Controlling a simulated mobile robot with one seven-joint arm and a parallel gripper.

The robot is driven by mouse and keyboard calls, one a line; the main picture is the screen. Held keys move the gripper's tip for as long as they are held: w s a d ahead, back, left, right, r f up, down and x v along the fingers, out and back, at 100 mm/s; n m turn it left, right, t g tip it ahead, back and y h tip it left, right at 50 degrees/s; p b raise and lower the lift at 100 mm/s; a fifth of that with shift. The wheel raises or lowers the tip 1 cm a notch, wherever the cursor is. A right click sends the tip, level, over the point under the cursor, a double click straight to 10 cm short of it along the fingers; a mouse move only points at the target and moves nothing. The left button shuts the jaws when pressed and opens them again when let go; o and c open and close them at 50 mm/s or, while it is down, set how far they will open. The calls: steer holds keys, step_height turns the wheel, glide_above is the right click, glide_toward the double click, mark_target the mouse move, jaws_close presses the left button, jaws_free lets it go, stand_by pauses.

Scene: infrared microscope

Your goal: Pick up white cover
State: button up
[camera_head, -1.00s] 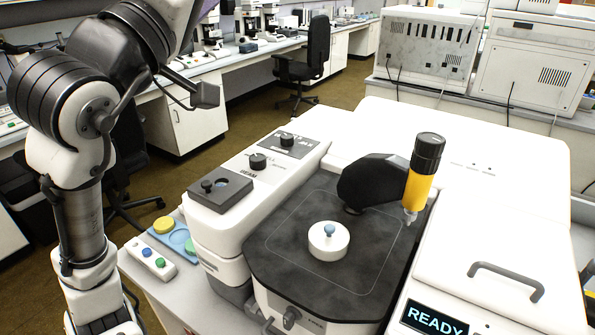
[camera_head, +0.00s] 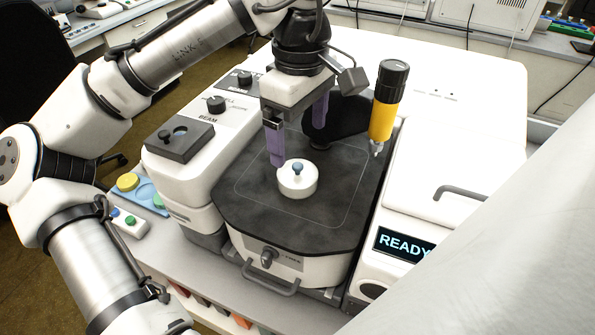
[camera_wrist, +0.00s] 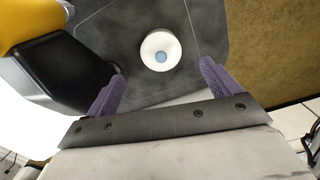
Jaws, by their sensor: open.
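The white cover (camera_head: 297,181) is a round white disc with a blue knob on top. It sits upright on the dark microscope stage (camera_head: 330,215). In the wrist view the white cover (camera_wrist: 161,51) lies beyond my fingertips, roughly centred between them. My gripper (camera_head: 297,135) has purple fingers spread apart with nothing between them. In the head view it hangs above and behind the cover, the left finger appearing close to the cover's edge. Contact cannot be told. In the wrist view my gripper (camera_wrist: 160,78) is also open and empty.
A yellow and black cylinder (camera_head: 386,105) stands right of the stage, next to a black rounded part (camera_head: 345,115). A control panel with knobs (camera_head: 216,105) lies left. A READY display (camera_head: 404,243) is at the right. The front of the stage is clear.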

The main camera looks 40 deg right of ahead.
mark_target(298, 165)
step_height(298, 165, down, 9)
steer(key=shift+a+r+p, duration=0.1)
steer(key=shift+p, duration=0.6)
steer(key=c, duration=1)
